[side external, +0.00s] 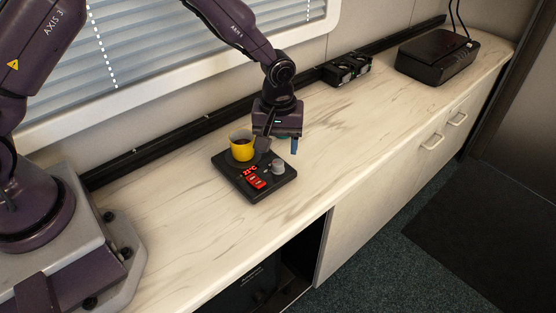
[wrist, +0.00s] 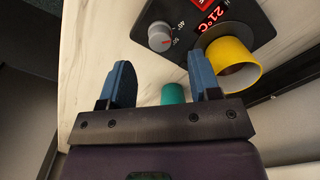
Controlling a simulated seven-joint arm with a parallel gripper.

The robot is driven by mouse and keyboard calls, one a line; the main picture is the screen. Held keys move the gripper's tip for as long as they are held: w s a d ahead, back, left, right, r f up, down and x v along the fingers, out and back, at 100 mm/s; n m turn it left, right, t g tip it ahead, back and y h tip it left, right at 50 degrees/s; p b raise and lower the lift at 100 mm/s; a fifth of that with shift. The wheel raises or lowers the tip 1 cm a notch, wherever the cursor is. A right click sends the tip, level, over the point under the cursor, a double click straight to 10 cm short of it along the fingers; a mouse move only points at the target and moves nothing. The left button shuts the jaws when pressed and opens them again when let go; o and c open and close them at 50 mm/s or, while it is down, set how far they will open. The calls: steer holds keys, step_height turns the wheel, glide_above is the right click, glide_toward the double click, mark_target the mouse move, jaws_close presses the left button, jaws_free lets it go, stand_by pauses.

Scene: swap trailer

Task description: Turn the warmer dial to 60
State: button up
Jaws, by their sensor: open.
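The warmer (side external: 247,190) is a flat black plate on the counter with a grey dial (side external: 278,167) at its right corner. The dial also shows in the wrist view (wrist: 160,36), with a number that looks like 40 beside it; its exact setting is too small to read. The red display (wrist: 209,18) reads 21°C. A yellow mug (side external: 242,149) with dark contents stands on the warmer. My gripper (side external: 278,148) is open and empty above the counter beside the warmer. In the wrist view the dial lies beyond the fingertips (wrist: 161,72), apart from them.
A red switch (side external: 256,182) is on the warmer. A teal cylinder (wrist: 172,94) shows between my fingers in the wrist view, close to the right finger. A black device (side external: 437,58) and a dark boxy item (side external: 346,69) stand farther right. The counter (side external: 360,130) between is clear.

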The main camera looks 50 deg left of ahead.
mark_target(278, 162)
steer(key=shift+f, duration=2.75)
steer(key=c, duration=0.9)
